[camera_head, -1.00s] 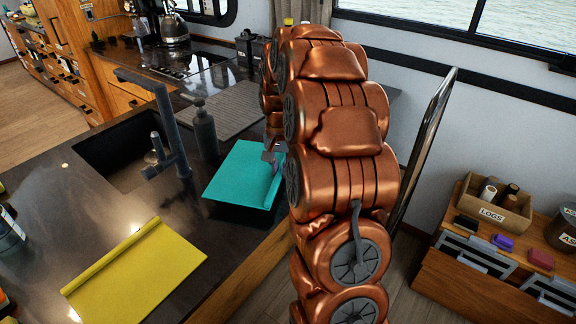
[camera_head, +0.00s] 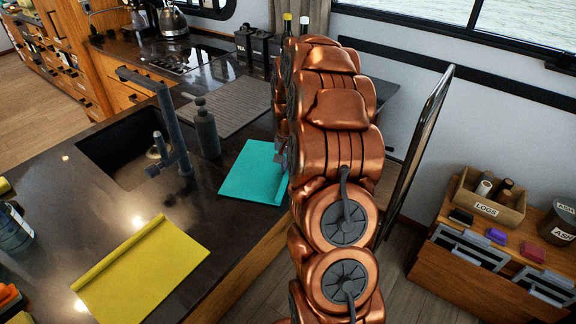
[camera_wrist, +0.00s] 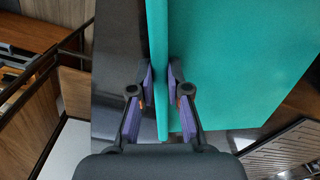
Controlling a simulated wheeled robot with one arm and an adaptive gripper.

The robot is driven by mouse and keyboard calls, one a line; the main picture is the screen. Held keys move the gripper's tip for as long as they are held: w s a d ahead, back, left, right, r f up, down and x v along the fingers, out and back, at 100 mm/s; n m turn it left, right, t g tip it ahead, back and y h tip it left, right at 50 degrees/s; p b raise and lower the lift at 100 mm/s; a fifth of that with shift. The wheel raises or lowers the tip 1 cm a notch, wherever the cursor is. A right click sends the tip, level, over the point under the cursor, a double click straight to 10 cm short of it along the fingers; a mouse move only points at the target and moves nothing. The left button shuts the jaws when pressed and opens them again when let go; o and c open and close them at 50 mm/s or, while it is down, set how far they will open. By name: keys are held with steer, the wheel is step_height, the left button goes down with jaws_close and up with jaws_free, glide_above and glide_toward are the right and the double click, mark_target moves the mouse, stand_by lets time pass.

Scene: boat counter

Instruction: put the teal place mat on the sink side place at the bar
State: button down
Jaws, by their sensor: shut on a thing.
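The teal place mat (camera_head: 250,174) is at the bar counter's edge beside the sink, partly hidden behind my copper arm in the head view. In the wrist view the teal mat (camera_wrist: 240,60) fills the upper right, with a raised rolled edge running between my fingers. My gripper (camera_wrist: 162,95) is shut on that edge, one finger on each side. In the head view the gripper is mostly hidden by my arm. I cannot tell whether the mat rests fully on the counter. The sink (camera_head: 115,150) lies to the left of the mat.
A yellow mat (camera_head: 140,270) lies nearer on the dark counter (camera_head: 70,215). A grey tap (camera_head: 170,125) and a soap bottle (camera_head: 206,128) stand between sink and teal mat. A ribbed drainer mat (camera_head: 225,105) lies behind. A wooden cabinet (camera_head: 480,275) with a logs box (camera_head: 488,205) stands right.

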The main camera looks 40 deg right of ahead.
steer(key=shift+f, duration=0.2)
steer(key=c, duration=1.1)
jaws_free()
steer(key=shift+c, duration=0.2)
steer(key=shift+r, duration=0.1)
step_height(320, 180, up, 12)
steer(key=b, duration=0.4)
steer(key=shift+s+a, duration=0.1)
